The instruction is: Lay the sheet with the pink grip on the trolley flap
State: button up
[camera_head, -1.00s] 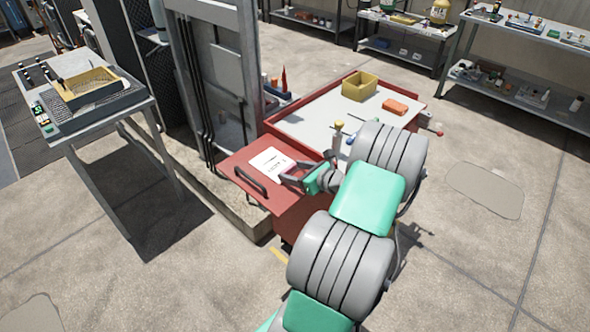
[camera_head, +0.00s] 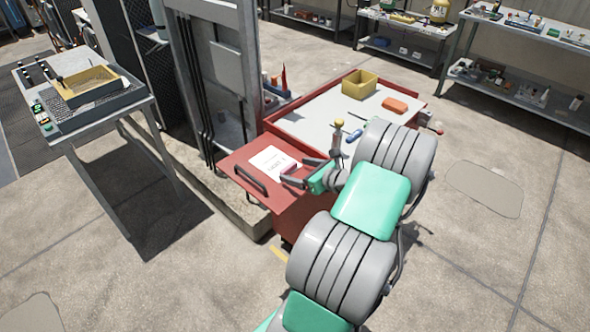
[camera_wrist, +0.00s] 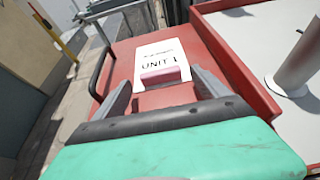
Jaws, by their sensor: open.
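The white sheet (camera_head: 266,158), printed "UNIT 1" in the wrist view (camera_wrist: 155,53), lies on the red trolley flap (camera_head: 236,161). Its pink grip (camera_wrist: 160,76) is at the sheet's near edge and also shows in the head view (camera_head: 289,169). My gripper (camera_wrist: 163,88) is open, with one finger on each side of the pink grip and a gap to each. In the head view my gripper (camera_head: 297,171) is at the sheet's right end, over the flap. Whether the sheet is fully flat is hard to tell.
The flap has a dark handle (camera_head: 251,180) along its outer edge. The trolley top (camera_head: 305,125) holds a yellow bin (camera_head: 359,86), an orange block (camera_head: 395,104), a blue item (camera_head: 354,136) and an upright post (camera_head: 338,138). A grey cabinet frame (camera_head: 215,80) stands close behind the flap.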

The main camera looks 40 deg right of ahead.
jog(key=v, duration=1)
jog(key=w+a+n+g+y, duration=0.1)
jog(key=w+a+n, duration=0.1)
jog(key=a+n, duration=0.1)
jog(key=w+a+n+g, duration=0.1)
jog(key=w+a+n, duration=0.1)
jog(key=a+n, duration=0.1)
jog(key=w+a+n+g+y, duration=0.1)
jog(key=w+a+n+g, duration=0.1)
jog(key=w+a+n, duration=0.1)
jog(key=shift+w+a+r+y, duration=0.1)
jog(key=shift+a+y, duration=0.05)
jog(key=shift+a, duration=0.2)
jog(key=shift+w+a+r+y, duration=0.1)
jog(key=shift+a+r+y, duration=0.05)
jog(key=shift+a, duration=0.2)
jog(key=w+a+r+n+g, duration=0.2)
jog(key=a+n+g, duration=0.2)
jog(key=a+n, duration=0.7)
jog(key=s+a+r+n+g+h, duration=0.1)
jog(key=s+a+r+n, duration=0.1)
jog(key=s+a+n, duration=0.2)
jog(key=s+a+r+n+g+h, duration=0.1)
jog(key=s+a+n, duration=0.4)
jog(key=a+n, duration=0.6)
notch_tip(320, 180, up, 2)
jog(key=shift+s+a+r+n+h, duration=0.15)
jog(key=shift+a+n+h, duration=0.1)
jog(key=shift+n+h, duration=0.25)
